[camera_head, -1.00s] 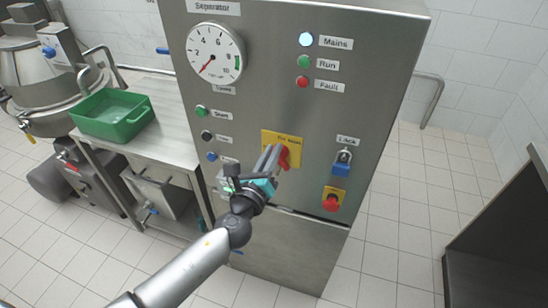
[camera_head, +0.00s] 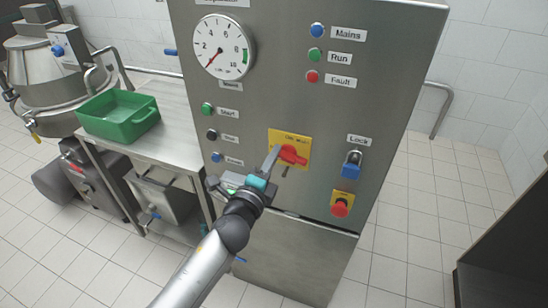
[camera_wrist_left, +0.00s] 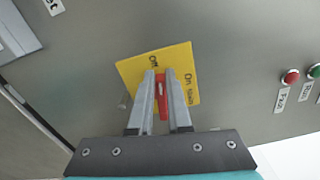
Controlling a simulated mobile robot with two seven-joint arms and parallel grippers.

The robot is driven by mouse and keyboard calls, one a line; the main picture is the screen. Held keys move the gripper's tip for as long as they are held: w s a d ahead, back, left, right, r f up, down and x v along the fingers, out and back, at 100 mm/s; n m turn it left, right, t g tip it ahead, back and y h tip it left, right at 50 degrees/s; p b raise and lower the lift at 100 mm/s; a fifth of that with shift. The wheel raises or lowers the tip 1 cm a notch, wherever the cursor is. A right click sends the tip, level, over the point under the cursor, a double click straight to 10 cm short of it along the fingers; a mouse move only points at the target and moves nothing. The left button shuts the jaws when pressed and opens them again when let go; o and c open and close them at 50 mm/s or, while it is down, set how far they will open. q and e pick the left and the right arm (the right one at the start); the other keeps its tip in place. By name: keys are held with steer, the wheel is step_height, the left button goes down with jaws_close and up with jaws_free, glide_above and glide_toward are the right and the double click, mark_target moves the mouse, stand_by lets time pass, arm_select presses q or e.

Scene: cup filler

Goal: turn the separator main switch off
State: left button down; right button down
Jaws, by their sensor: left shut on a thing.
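The separator main switch is a red rotary handle (camera_head: 292,156) on a yellow plate (camera_head: 303,141) at the middle of the steel cabinet front. The handle lies roughly sideways in the head view. My left gripper (camera_head: 277,156) reaches it from the lower left and is shut on it. In the left wrist view, the red handle (camera_wrist_left: 162,98) sits between the two fingers, and its upper end is near the "Off" label; "On" is to the right. The Mains lamp (camera_head: 318,30) is dark blue. My right gripper is not in view.
A blue padlock (camera_head: 351,163) and a red mushroom button (camera_head: 340,207) are right of the switch. Several buttons, including a green one (camera_head: 208,109), are to its left. A green tub (camera_head: 118,118) stands on a steel table at the left.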

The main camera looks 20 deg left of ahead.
arm_select(q)
steer(key=shift+f+n, duration=0.25)
steer(key=shift+n, duration=0.85)
steer(key=c, duration=0.9)
jaws_free()
steer(key=shift+o, duration=0.2)
steer(key=s+b, duration=0.1)
steer(key=s, duration=1.4)
steer(key=shift+s+a, duration=0.15)
steer(key=shift+a, duration=0.1)
